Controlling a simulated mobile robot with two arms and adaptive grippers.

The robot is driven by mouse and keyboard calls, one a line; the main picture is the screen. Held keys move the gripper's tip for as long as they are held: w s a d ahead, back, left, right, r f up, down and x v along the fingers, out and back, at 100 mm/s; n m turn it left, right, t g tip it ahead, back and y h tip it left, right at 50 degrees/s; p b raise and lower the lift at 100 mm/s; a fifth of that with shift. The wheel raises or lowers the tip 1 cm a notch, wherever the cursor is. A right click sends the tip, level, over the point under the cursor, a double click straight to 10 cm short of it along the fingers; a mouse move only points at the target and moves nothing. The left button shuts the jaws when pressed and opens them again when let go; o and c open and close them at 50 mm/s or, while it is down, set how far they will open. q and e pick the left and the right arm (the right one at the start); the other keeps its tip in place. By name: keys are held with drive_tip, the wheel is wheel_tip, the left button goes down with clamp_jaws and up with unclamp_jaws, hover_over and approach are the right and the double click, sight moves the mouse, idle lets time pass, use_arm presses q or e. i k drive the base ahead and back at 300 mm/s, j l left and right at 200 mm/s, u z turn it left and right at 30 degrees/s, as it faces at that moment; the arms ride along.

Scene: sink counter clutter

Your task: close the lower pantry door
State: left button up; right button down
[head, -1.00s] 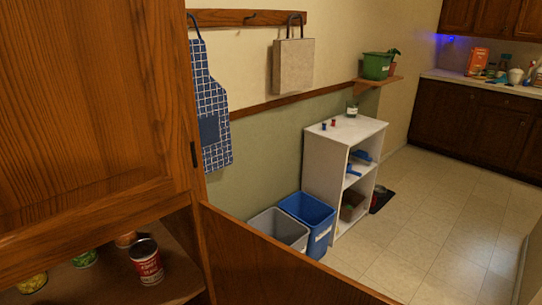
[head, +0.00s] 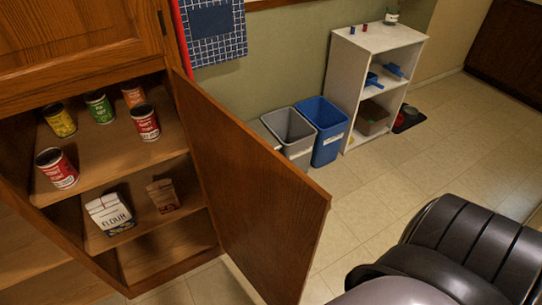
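The lower pantry door (head: 250,195) is a brown wood panel. It stands wide open, swung out to the right from its hinge side at the right of the cabinet opening. The lower pantry shelves (head: 95,172) are exposed, with several cans on the upper shelf and a flour bag (head: 110,215) and a small brown bag (head: 163,195) below. The upper pantry door (head: 70,35) above is shut. Neither of my grippers is in view. A dark, rounded part of my own body fills the lower right corner, apart from the door in the picture.
A grey bin (head: 290,132) and a blue bin (head: 325,130) stand behind the door, by the wall. A white shelf unit (head: 375,38) is to their right. Tiled floor (head: 370,205) is clear right of the door.

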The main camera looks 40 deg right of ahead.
sight(269, 216)
drive_tip(key=l+u, duration=0.15)
drive_tip(key=l, duration=0.35)
drive_tip(key=k+l+u, duration=0.2)
drive_tip(key=l, duration=0.25)
drive_tip(key=l+u, duration=0.15)
drive_tip(key=l, duration=0.3)
drive_tip(key=k+l+u, duration=0.15)
drive_tip(key=l, duration=0.3)
